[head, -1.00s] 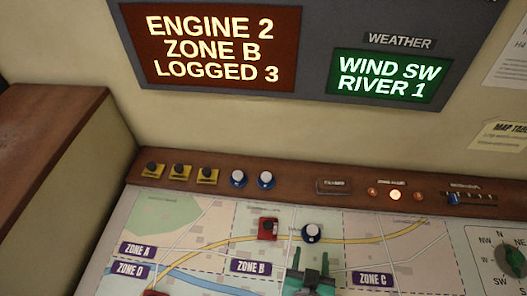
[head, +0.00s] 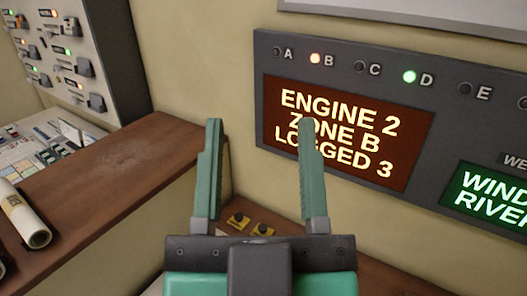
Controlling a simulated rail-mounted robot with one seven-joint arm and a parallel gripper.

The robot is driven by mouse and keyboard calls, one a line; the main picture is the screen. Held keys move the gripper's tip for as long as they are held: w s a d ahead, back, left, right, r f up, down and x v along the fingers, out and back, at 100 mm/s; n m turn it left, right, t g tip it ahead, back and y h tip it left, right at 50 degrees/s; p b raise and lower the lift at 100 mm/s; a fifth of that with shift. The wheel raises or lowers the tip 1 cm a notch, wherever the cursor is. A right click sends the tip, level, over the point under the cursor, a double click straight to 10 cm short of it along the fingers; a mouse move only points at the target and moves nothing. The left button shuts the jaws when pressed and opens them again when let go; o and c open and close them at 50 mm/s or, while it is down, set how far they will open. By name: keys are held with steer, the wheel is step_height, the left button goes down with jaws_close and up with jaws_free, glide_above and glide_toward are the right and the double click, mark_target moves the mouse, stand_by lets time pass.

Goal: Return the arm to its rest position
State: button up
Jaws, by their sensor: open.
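The right finger overlaps the orange display (head: 375,148), which reads ENGINE 2, ZONE B, LOGGED 3. The gripper's dark palm hides most of the console behind it.
Lamps B (head: 315,58) and D (head: 409,77) are lit above the display. A green weather display (head: 492,200) is cut off at right. Yellow-based buttons (head: 237,219) show behind my gripper. A wooden ledge (head: 110,180) bears a rolled paper (head: 22,214); a switch panel (head: 75,60) stands upper left.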

step_height(320, 180, up, 24)
steer(key=p, duration=2.4)
steer(key=shift+r, duration=0.25)
